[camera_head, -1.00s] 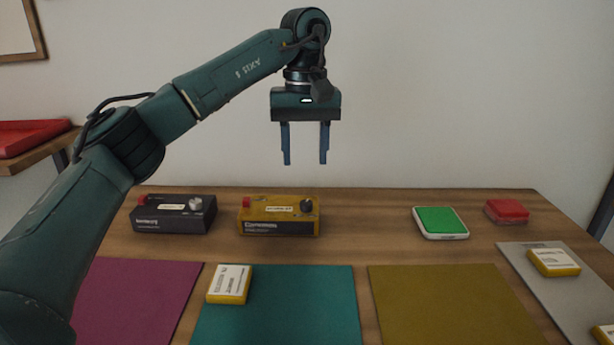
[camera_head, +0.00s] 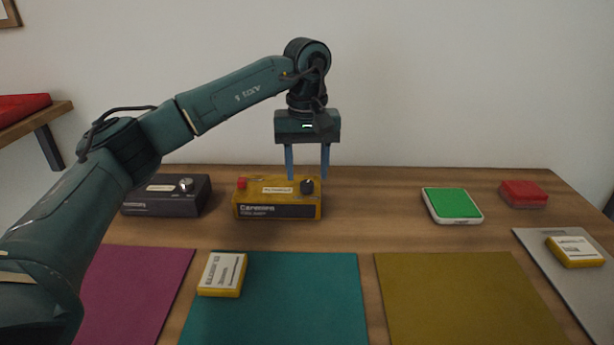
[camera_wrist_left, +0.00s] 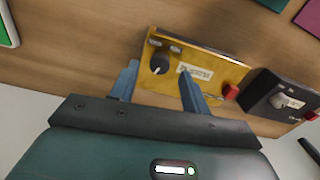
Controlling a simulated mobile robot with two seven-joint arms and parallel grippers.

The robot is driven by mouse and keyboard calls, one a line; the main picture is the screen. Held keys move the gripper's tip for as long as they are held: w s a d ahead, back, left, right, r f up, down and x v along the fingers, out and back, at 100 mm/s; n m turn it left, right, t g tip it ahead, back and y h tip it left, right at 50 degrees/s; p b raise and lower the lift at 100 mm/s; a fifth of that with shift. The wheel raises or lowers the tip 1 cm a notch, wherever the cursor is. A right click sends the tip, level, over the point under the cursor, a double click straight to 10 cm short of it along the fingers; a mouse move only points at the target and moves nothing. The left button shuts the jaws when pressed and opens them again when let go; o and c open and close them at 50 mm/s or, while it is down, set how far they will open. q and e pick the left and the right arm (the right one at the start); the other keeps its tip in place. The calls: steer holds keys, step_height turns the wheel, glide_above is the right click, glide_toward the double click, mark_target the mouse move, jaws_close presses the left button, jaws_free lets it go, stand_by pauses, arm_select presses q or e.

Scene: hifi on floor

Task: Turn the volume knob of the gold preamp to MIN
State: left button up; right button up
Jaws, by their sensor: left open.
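The gold preamp (camera_head: 277,198) stands on the wooden table with a red button at its left and a dark volume knob (camera_head: 307,186) at its top right. My left gripper (camera_head: 308,176) points down, open and empty, with its blue fingers just above the knob. In the left wrist view the gold preamp (camera_wrist_left: 207,72) shows beyond the open fingers, and the knob (camera_wrist_left: 159,64) with a light pointer mark lies between the two fingers' directions, apart from them as far as I can tell. My right gripper is not in view.
A dark preamp (camera_head: 165,197) stands close to the left of the gold one. A green-topped pad (camera_head: 452,203) and a red block (camera_head: 523,193) lie to the right. Magenta, teal (camera_head: 275,305) and olive mats lie in front. A yellow box (camera_head: 222,273) lies on the teal mat.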

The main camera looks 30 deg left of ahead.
mark_target(307, 187)
arm_select(q)
steer(key=shift+f, duration=1.2)
steer(key=shift+c, duration=0.6)
steer(key=c, duration=0.9)
